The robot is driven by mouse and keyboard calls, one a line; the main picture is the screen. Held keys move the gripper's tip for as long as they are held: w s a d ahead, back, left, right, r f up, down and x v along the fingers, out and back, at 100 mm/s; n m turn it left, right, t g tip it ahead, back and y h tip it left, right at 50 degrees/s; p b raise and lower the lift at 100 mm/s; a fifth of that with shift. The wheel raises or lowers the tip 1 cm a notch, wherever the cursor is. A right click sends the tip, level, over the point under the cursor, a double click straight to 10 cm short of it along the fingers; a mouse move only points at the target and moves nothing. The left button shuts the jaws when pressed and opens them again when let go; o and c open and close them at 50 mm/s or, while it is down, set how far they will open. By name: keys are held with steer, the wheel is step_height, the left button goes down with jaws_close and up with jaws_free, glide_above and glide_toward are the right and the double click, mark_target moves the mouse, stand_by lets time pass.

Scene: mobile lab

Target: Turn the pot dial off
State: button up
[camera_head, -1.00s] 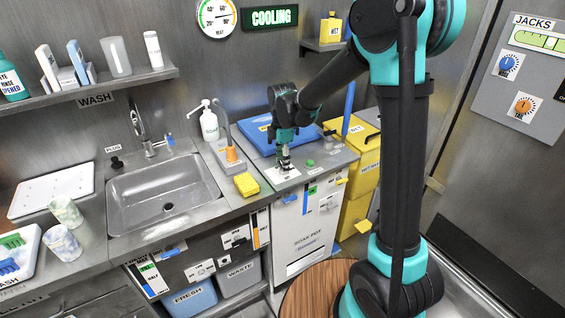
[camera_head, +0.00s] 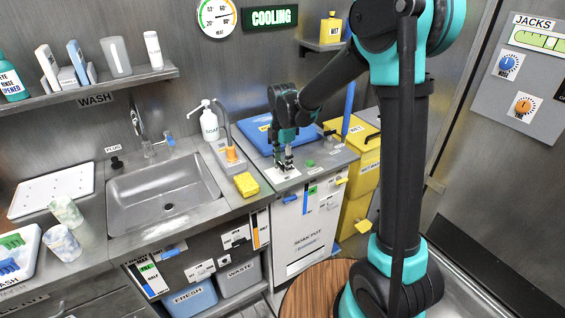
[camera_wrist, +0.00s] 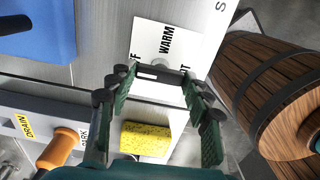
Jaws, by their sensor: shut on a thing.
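The pot dial's white plate (camera_head: 283,174) lies on the counter top above the white cabinet front labelled SOAK POT (camera_head: 308,243). In the wrist view the plate (camera_wrist: 176,34) shows the word WARM and parts of two other words at its sides. My gripper (camera_head: 287,163) points down over the plate. In the wrist view my gripper (camera_wrist: 157,75) has its green fingers around the dial, shut on it. The dial itself is mostly hidden by the fingertips, so I cannot tell which word it points at.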

mark_target(283, 165)
steer(key=o, duration=1.2)
steer(key=shift+c, duration=0.2)
steer(key=shift+r, duration=0.1)
step_height(283, 165, up, 12)
steer(key=s+d+f+m+t, duration=0.2)
steer(key=s+d+f+m, duration=0.5)
steer(key=d+m, duration=0.5)
steer(key=s+d+f+m+t, duration=0.2)
steer(key=s+d+f+m, duration=0.5)
steer(key=s+d+m, duration=0.5)
steer(key=shift+s+f+m, duration=0.2)
steer(key=shift+f+m, duration=0.05)
steer(key=shift+m, duration=0.25)
